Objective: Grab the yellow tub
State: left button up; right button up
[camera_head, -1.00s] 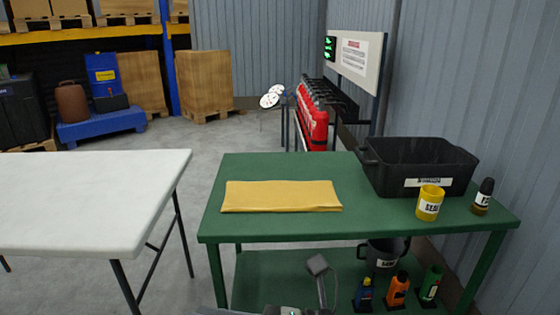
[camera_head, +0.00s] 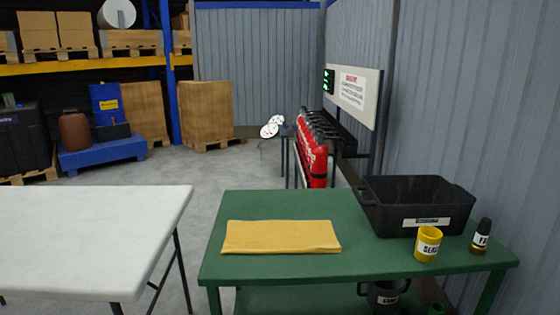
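A small yellow tub (camera_head: 428,244) with a white label stands upright on the green table (camera_head: 300,267), near its front right edge. It is just in front of a large black bin (camera_head: 452,228) and left of a small dark bottle (camera_head: 480,236). Nothing is holding the tub. Neither of my grippers shows in the head view now.
A folded yellow cloth (camera_head: 281,237) lies on the left half of the green table. A white table (camera_head: 90,235) stands to the left, with a narrow gap between. A dark mug (camera_head: 384,294) sits on the lower shelf. Red extinguishers (camera_head: 312,152) stand behind.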

aim_at(427, 245)
jog(key=z, duration=0.1)
jog(key=k, duration=0.15)
jog(key=z, duration=1.45)
jog(key=i, duration=0.25)
jog(key=u, duration=0.85)
